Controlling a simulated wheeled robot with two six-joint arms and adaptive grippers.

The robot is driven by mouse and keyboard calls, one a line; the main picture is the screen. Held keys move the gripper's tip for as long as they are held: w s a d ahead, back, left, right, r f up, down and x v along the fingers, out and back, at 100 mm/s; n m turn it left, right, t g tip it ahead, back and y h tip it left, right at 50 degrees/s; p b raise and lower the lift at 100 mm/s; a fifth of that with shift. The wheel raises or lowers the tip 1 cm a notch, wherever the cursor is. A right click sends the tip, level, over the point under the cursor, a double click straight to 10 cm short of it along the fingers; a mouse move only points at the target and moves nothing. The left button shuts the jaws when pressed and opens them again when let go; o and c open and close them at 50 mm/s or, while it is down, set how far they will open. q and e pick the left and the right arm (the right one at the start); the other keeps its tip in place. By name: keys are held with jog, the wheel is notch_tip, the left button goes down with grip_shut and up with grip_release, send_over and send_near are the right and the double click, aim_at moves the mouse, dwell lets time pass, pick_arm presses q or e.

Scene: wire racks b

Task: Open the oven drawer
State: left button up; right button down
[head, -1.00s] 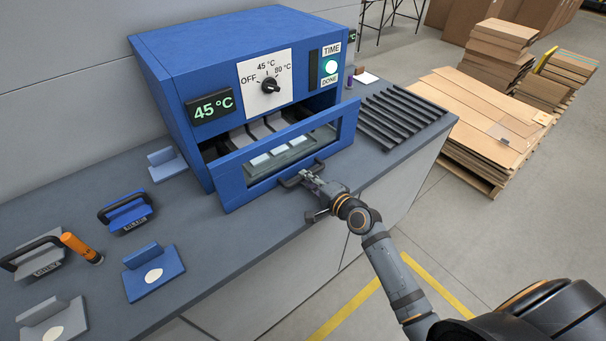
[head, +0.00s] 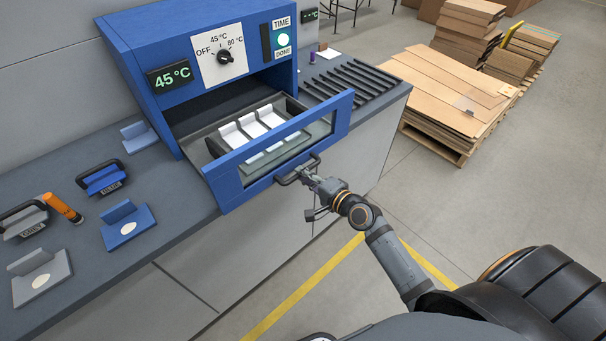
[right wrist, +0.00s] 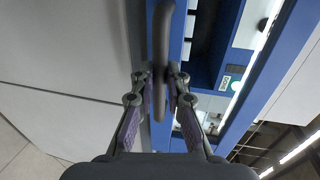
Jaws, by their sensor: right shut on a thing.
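The blue oven (head: 203,82) stands on the grey counter, with its display at 45 °C and its green DONE lamp lit. Its drawer (head: 232,186) is pulled well out, its front past the counter's edge. Several white pieces (head: 252,127) lie in the drawer's tray. My right gripper (head: 306,177) is shut on the dark bar handle (head: 291,173) of the drawer front. In the right wrist view the handle (right wrist: 162,50) runs between the two fingers (right wrist: 163,84). My left gripper is not in view.
Blue and grey holders with labels (head: 128,227) and handled tools (head: 101,178) stand on the counter at left. A black slatted rack (head: 355,93) lies right of the oven. Cardboard stacks (head: 450,95) stand on the floor behind. The floor before the counter is clear.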

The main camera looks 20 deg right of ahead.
dwell(0.3)
jog(key=c, duration=1.6)
grip_release()
jog(key=v, duration=0.7)
jog(key=shift+s, duration=0.3)
jog(key=shift+d, duration=0.1)
jog(key=s+d+f+n+g+h, duration=0.2)
jog(key=s+d+f, duration=0.15)
jog(key=f, duration=0.75)
jog(key=s+d+f+n+g+h, duration=0.2)
jog(key=s+d+f, duration=0.15)
jog(key=f, duration=0.75)
jog(key=s+d+f+n+g+h, duration=0.25)
jog(key=d+f, duration=0.25)
jog(key=f, duration=0.5)
jog(key=s+a+f+n+g, duration=0.2)
jog(key=s+f, duration=0.3)
jog(key=s, duration=0.4)
jog(key=s+a+f+n+g, duration=0.2)
jog(key=s+f, duration=0.4)
jog(key=s, duration=0.3)
jog(key=s+a+f+n+g, duration=0.2)
jog(key=s+f, duration=0.4)
jog(key=s, duration=0.3)
jog(key=shift+a+f+n+g, duration=0.15)
jog(key=shift+n+g, duration=0.1)
jog(key=shift+n, duration=0.25)
jog(key=shift+a+f+n+g, duration=0.1)
jog(key=shift+a+n+g, duration=0.1)
jog(key=shift+n, duration=0.25)
